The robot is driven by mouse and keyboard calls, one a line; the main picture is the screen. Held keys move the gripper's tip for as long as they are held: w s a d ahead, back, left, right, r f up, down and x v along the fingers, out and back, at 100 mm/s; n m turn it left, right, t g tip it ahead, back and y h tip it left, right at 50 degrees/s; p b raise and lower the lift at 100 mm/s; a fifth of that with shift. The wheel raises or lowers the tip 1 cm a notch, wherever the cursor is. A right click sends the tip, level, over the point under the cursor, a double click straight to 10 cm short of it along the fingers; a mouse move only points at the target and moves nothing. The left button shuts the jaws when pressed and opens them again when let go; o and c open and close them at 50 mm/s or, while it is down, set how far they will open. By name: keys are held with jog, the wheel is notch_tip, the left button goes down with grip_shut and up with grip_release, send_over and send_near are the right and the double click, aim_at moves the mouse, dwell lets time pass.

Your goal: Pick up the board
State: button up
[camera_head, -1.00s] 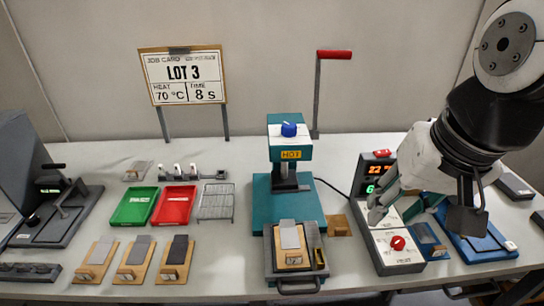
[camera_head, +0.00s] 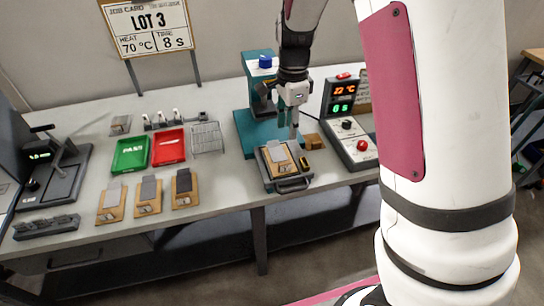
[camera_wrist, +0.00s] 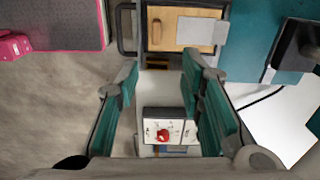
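A wooden board (camera_head: 279,153) with a grey strip lies on the dark sliding tray (camera_head: 291,185) in front of the teal press. In the wrist view this board (camera_wrist: 180,36) is at the top, beyond my fingertips. Three similar boards, a left one (camera_head: 111,204), a middle one (camera_head: 148,197) and a right one (camera_head: 184,190), lie near the table's front edge. My gripper (camera_head: 293,130) is above the tray's right side, pointing down. In the wrist view my gripper (camera_wrist: 163,70) is open, with its teal-padded fingers apart and nothing held between them.
The teal press (camera_head: 262,120) stands just behind the tray. The control box (camera_head: 350,135) with a red knob is to the right. A green bin (camera_head: 130,155), a red bin (camera_head: 168,147) and a wire rack (camera_head: 207,138) are to the left.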

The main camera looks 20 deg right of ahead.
send_over(285, 163)
jog(key=f, duration=0.9)
jog(key=shift+w+d, duration=0.35)
jog(key=shift+s+a+f+p, duration=0.15)
jog(key=shift+f+p, duration=0.1)
jog(key=shift+f, duration=1.1)
jog(key=shift+s+a+f+p, duration=0.15)
jog(key=shift+f+p, duration=0.1)
jog(key=shift+f, duration=1.05)
grip_shut()
